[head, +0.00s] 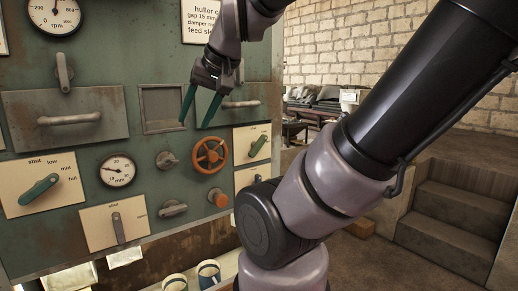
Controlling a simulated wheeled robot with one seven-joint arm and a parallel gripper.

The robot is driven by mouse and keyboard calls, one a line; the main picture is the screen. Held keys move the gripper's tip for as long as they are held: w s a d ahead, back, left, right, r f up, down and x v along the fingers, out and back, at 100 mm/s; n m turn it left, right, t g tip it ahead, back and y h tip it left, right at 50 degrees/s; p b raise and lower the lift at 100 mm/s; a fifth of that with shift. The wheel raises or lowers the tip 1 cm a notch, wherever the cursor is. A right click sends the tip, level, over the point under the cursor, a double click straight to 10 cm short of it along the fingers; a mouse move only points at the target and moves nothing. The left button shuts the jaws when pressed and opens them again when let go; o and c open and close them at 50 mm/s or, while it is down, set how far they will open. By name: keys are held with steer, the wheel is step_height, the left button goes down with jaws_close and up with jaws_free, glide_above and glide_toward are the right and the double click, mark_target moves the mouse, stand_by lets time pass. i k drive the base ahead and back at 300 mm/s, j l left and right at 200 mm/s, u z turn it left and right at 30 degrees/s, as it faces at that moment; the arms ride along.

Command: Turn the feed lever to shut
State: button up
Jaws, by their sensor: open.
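A green lever (38,189) sits on a cream plate (62,206) at the left of the green panel. The plate is marked shut, low, mid and full along its upper and right edge. The lever lies slanted, its upper right end near the mid and full marks and its other end at lower left. I cannot read a feed label on it. My gripper (195,123) is open and empty, its two green fingers pointing down before the panel, well right of and above the lever.
A red handwheel (210,155), a grey-lever plate (117,224), a gauge (117,171) and drawer handles (70,118) stand out from the panel. Another green lever (258,146) is at the panel's right. Mugs (208,273) stand below. Stone steps (450,215) are at right.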

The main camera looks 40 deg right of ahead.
mark_target(257, 146)
steer(key=k+j+z, duration=0.65)
steer(key=j, duration=0.25)
steer(key=i, duration=0.05)
